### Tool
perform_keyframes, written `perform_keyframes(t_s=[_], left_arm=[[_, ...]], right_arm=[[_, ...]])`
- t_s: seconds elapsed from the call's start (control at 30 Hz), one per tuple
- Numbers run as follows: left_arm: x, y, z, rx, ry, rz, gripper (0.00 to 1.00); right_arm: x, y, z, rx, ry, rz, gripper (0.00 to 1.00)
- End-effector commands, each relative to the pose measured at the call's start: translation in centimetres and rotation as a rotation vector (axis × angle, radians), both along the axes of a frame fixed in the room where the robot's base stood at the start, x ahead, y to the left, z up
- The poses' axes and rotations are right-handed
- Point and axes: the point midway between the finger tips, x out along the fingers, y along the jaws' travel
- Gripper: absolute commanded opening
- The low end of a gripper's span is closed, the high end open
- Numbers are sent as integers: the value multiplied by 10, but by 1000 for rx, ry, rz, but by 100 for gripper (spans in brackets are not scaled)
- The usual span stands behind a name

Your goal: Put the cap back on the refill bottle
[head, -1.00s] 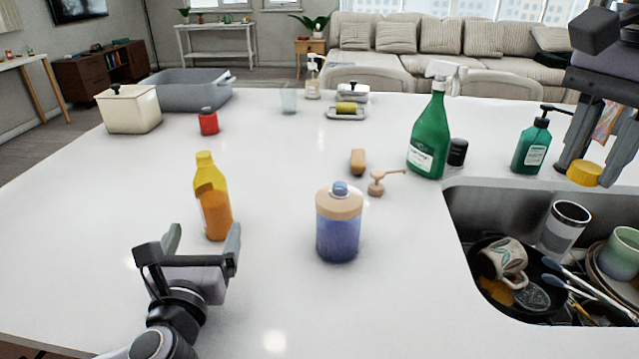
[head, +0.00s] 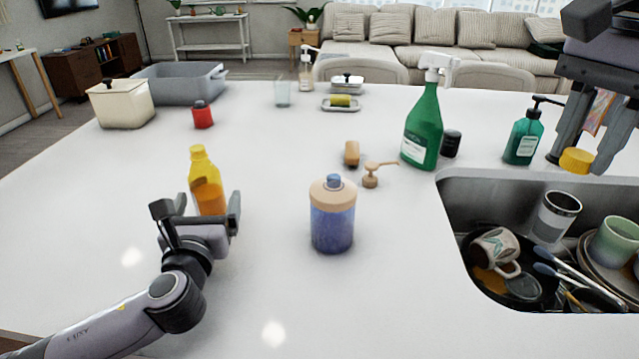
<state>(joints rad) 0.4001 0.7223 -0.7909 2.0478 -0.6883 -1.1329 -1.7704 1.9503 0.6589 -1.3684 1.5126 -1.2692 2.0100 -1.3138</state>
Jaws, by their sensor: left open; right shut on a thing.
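The refill bottle (head: 208,187) stands upright on the white counter at left, yellow above with orange liquid below. No separate cap shows on its narrow top. My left gripper (head: 208,208) is open right at the bottle, its fingers to either side of the lower part; the bottle's base is hidden, and I cannot tell if they touch. My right gripper (head: 584,160) is shut on a yellow cap (head: 577,160), held up near the sink's back edge at far right. A blue dispenser bottle (head: 332,222) with a tan top stands at the middle front.
A green spray bottle (head: 423,130) and a teal pump bottle (head: 524,135) stand near the sink (head: 455,215), which holds dishes. The counter between refill bottle and dispenser is clear.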

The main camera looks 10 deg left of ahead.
Motion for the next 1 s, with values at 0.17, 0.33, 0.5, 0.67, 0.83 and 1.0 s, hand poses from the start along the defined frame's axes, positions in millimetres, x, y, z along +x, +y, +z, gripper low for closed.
perform_keyframes(t_s=[0.17, 0.33, 0.5, 0.67, 0.83, 1.0], left_arm=[[0, 0, 0, -1, 0, 0, 90], [11, 4, 1, 0, -2, 1, 90], [34, 12, 0, -1, -1, 0, 90], [47, 15, -1, 0, 0, -1, 90], [50, 15, -1, -1, 0, -1, 90], [49, 15, -1, -1, 0, -1, 90]], right_arm=[[0, 0, 0, 0, 0, 0, 4], [0, 0, 1, 0, 0, 0, 4], [0, 0, 3, 0, 0, 0, 4], [0, 0, 3, 0, 0, 0, 4], [0, 0, 3, 0, 0, 0, 4], [0, 0, 3, 0, 0, 0, 4]])
